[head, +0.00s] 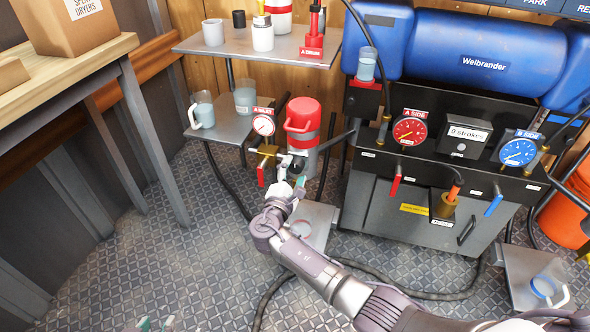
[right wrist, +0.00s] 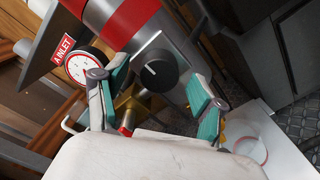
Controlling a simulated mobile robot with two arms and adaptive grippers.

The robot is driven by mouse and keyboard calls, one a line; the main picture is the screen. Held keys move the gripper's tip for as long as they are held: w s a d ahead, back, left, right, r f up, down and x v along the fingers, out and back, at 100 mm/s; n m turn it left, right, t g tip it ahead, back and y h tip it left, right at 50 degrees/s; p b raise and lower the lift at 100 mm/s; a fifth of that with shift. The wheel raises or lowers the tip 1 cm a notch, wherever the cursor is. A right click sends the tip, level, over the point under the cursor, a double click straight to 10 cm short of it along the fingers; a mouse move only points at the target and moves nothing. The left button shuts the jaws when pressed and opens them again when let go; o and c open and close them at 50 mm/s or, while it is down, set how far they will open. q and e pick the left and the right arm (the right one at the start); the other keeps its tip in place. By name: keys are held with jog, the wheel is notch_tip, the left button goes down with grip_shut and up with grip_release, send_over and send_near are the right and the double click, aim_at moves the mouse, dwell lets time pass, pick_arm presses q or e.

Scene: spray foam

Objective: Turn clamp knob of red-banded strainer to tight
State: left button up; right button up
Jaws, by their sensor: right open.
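The red-banded strainer (head: 302,125), a grey cylinder with red bands and a red top, stands by the small side table. It also fills the upper middle of the right wrist view (right wrist: 130,22). Its black round clamp knob (right wrist: 158,72) faces the wrist camera and carries a short white mark; a tight label is not readable. My right gripper (right wrist: 157,82) is open, its teal-padded fingers apart on either side of the knob; contact cannot be told. In the head view my right gripper (head: 290,184) is just below the strainer.
An inlet gauge (head: 264,125) and a red lever (head: 261,172) are just left of the strainer. Cups stand on the side table (head: 232,128). The blue-tanked machine (head: 470,55) is at right. Black hoses cross the floor, which is open at lower left.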

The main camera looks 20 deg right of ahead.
jog(key=v, duration=1.1)
jog(key=shift+w, duration=0.1)
